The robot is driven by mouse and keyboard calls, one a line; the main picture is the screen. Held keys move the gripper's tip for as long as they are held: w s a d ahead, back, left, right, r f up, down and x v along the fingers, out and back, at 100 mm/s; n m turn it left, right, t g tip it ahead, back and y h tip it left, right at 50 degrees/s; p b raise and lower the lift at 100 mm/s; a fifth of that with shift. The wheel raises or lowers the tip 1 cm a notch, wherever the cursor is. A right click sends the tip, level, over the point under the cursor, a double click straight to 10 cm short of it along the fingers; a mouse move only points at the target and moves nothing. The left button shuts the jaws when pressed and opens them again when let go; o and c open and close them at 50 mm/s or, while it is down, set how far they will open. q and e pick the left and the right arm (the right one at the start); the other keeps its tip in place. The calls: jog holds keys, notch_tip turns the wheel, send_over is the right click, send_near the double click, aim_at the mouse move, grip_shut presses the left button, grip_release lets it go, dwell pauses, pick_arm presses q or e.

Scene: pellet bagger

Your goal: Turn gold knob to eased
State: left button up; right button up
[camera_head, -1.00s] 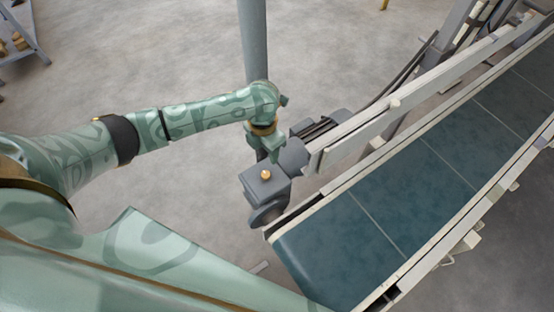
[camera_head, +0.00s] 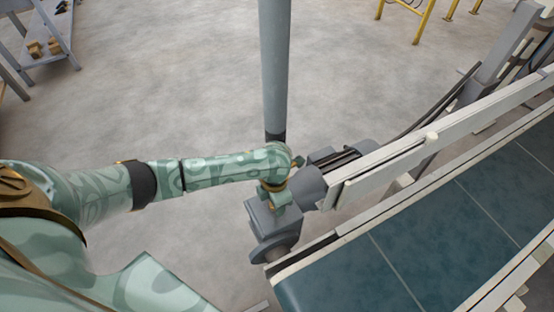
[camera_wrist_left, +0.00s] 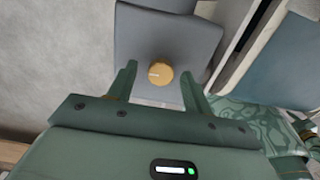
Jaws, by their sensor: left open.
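The gold knob (camera_wrist_left: 161,74) is round and sits on the flat top of a grey box (camera_wrist_left: 170,35) in the left wrist view. A small pale mark shows on the knob's left side. My left gripper (camera_wrist_left: 159,69) is open, with one finger on each side of the knob and gaps between. I cannot tell how far the tips are above the box. In the head view the grey box (camera_head: 275,220) is at the conveyor's near corner. My left gripper (camera_head: 275,197) is over its top and mostly hides the knob.
The conveyor's dark belt (camera_head: 345,280) runs to the right, with a pale side rail (camera_head: 440,135) behind it. A grey post (camera_head: 273,70) stands beyond the box. A shelf (camera_head: 45,45) is at the far left. The floor left of the box is clear.

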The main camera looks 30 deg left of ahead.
pick_arm(q)
jog(key=c, duration=1)
jog(key=shift+o, duration=0.2)
